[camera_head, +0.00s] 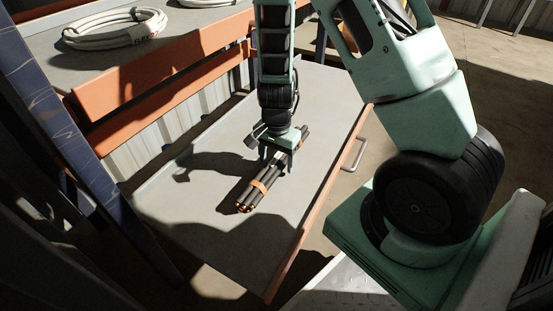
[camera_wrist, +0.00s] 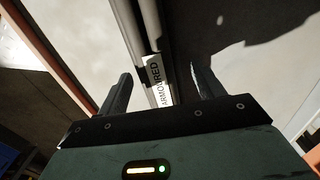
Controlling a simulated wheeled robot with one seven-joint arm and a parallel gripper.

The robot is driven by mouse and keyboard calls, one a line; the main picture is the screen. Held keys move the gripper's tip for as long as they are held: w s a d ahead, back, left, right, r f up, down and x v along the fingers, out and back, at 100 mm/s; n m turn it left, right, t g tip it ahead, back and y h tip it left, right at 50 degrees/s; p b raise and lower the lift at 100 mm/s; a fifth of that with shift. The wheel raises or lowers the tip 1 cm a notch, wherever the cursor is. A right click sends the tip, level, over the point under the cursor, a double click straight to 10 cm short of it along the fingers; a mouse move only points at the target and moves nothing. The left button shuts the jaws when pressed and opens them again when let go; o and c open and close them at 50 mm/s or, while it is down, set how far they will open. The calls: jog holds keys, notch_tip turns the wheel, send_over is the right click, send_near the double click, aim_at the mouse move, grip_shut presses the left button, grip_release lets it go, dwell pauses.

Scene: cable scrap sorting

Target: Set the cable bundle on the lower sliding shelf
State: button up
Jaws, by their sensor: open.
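The cable bundle (camera_head: 262,187) is a set of dark rods with an orange band and copper-coloured ends. It lies on the grey lower sliding shelf (camera_head: 210,225), which is pulled out and has an orange front edge. My gripper (camera_head: 279,155) is directly above the far part of the bundle, pointing down. In the wrist view, its two fingers (camera_wrist: 160,92) are apart on either side of the bundle (camera_wrist: 150,40), which bears a white label reading "ARMOURED". Gaps show between the fingers and the bundle. The bundle's far end is partly hidden by my gripper.
Coiled white cables (camera_head: 115,28) lie on the upper shelf (camera_head: 45,45) behind orange beams (camera_head: 165,70). A blue upright post (camera_head: 60,120) stands at the left. A metal handle (camera_head: 356,155) sticks out from the lower shelf's front edge. Bare shelf surface surrounds the bundle.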

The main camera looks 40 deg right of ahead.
aim_at(276, 158)
notch_tip(276, 158, up, 12)
jog(key=f+p, duration=0.1)
jog(key=p, duration=0.6)
jog(key=s+a+r+n+y, duration=0.1)
jog(key=s+a+r+n, duration=0.1)
jog(key=a+r+n, duration=0.35)
jog(key=s+a+r+n+y, duration=0.1)
jog(key=s+a+r+n, duration=0.15)
jog(key=a, duration=0.65)
jog(key=s+a+r+n, duration=0.4)
jog(key=s+n, duration=0.2)
jog(key=n, duration=0.1)
jog(key=s+a+r+n+h, duration=0.1)
jog(key=s+a+r+n, duration=0.3)
jog(key=s+n, duration=0.2)
jog(key=shift+s+r+n, duration=0.2)
jog(key=shift+s+n, duration=0.2)
jog(key=shift+s, duration=0.25)
